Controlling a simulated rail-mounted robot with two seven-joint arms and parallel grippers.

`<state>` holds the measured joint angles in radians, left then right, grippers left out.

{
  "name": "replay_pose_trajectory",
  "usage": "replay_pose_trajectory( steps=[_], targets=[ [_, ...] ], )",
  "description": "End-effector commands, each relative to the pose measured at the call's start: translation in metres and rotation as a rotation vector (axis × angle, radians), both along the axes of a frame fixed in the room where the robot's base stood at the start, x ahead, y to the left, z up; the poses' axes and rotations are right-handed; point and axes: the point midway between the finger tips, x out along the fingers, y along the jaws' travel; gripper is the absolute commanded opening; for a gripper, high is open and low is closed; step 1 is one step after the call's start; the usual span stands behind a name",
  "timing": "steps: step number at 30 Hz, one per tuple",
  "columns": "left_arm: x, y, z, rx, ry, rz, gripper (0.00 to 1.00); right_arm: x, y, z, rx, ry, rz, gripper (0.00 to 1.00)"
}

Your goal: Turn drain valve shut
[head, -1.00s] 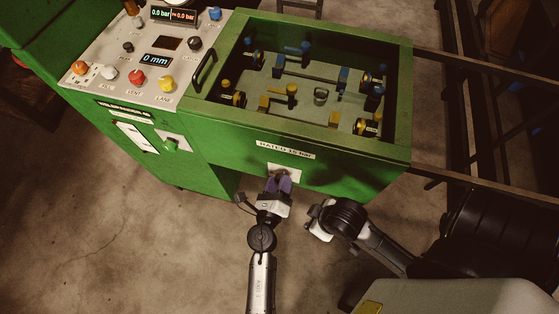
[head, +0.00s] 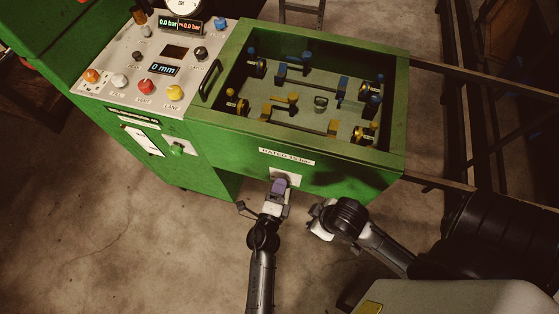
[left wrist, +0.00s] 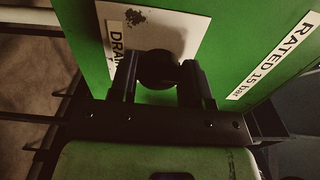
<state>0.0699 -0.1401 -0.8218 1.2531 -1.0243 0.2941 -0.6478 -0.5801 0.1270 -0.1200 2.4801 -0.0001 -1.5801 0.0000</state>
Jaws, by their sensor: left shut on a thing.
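The drain valve is a dark round knob (left wrist: 158,70) on a pale plate marked DRAIN (left wrist: 190,20) on the green machine's front. The plate also shows in the head view (head: 292,178), below the "RATED 15 bar" label. My left gripper (head: 278,187) is at the plate, its fingers on either side of the knob in the left wrist view (left wrist: 158,82), shut on it. In the head view the gripper hides the knob. My right gripper (head: 318,214) is to the right, apart from the machine; its finger opening is unclear.
The green machine has an open-topped tank (head: 310,100) with blue and yellow fittings. A control panel (head: 150,60) with coloured knobs is at the left. The floor in front is clear.

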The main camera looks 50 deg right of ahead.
Motion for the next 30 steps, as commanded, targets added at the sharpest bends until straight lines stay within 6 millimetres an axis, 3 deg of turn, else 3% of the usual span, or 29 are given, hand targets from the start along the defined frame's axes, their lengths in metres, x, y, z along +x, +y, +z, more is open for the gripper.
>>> replay_pose_trajectory(
  steps=[20,21,28,30],
  targets=[
    [-0.0001,0.0001,-0.0008,-0.025,0.048,0.000,0.20,0.0002,0.0031,0.0028,0.011,0.000,-0.007,0.43],
    [-0.0001,0.0001,-0.0008,-0.025,0.048,0.000,0.46,0.0002,0.0032,0.0028,0.011,0.000,-0.007,0.43],
    [-0.0002,0.0000,-0.0006,-0.025,0.047,0.000,0.68,0.0002,0.0031,0.0029,0.011,0.000,-0.007,0.43],
    [-0.0002,-0.0001,-0.0006,-0.024,0.046,0.000,0.68,0.0002,0.0031,0.0029,0.011,0.000,-0.007,0.43]
  ],
)
